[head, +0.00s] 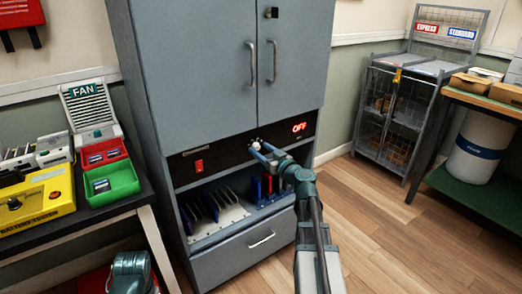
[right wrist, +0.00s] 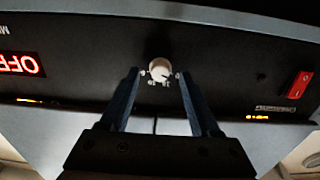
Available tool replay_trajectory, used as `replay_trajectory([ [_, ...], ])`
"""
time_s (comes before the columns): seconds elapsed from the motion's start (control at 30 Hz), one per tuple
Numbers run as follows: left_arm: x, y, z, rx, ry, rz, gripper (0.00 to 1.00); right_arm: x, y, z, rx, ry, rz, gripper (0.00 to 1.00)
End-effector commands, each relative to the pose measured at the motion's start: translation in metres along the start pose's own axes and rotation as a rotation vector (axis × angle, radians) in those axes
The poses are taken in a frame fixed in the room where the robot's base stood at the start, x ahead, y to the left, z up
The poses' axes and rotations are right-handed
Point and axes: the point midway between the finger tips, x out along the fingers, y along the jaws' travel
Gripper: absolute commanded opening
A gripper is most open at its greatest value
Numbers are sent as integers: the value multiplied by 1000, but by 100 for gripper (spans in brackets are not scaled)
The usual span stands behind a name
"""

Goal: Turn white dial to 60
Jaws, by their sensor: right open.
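The white dial (right wrist: 159,70) sits on the black panel of the grey cabinet, with small marks around its edge. It appears upside down in the right wrist view, and I cannot read its setting. In the head view it is a small pale spot (head: 255,145), partly hidden by my gripper. My right gripper (right wrist: 158,76) is open. Its two blue fingers stand either side of the dial with a gap showing on each side. In the head view my right gripper (head: 262,151) is in front of the panel.
A red OFF display (head: 300,127) and a red rocker switch (head: 199,165) are on the same panel. An open shelf with racks (head: 232,217) lies below. A bench with red (head: 101,151) and green (head: 112,182) bins stands at left.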

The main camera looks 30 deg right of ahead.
Motion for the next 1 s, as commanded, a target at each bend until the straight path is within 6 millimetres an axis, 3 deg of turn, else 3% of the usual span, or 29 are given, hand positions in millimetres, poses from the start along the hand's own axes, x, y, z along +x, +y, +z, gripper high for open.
replay_trajectory([
  [0.37,0,0,0,0,0,0,68,5,0,0,0,0,1,63],
  [0.73,0,0,0,0,0,0,68,4,0,0,0,0,0,0],
  [1.0,0,0,0,0,0,0,68,4,0,0,9,0,0,0],
])
